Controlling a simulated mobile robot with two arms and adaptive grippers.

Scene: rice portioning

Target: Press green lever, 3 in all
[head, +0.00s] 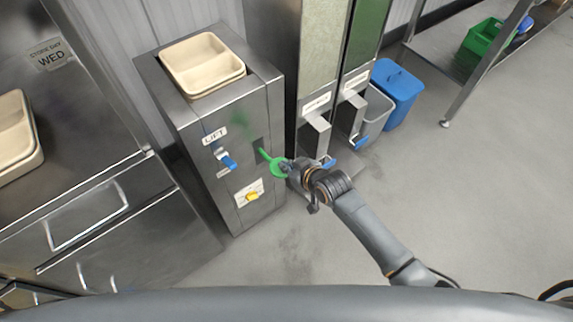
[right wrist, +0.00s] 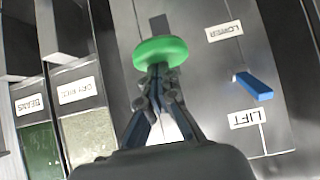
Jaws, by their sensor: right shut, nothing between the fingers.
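The green lever (head: 278,167) sticks out of a slot in the front of the steel lift cabinet (head: 228,122). In the right wrist view its round green end (right wrist: 160,52) lies right at my fingertips. My right gripper (head: 288,167) is shut and empty, with its tips at the green end. They seem to touch it, but I cannot tell for sure. In the right wrist view the closed fingers (right wrist: 158,74) point at the lever and hide part of it. My left gripper is not in view.
Cream trays (head: 203,61) sit on top. Dispensers (head: 317,125) with blue levers stand close on the right. A blue bin (head: 398,88) is beyond; the floor in front is clear.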

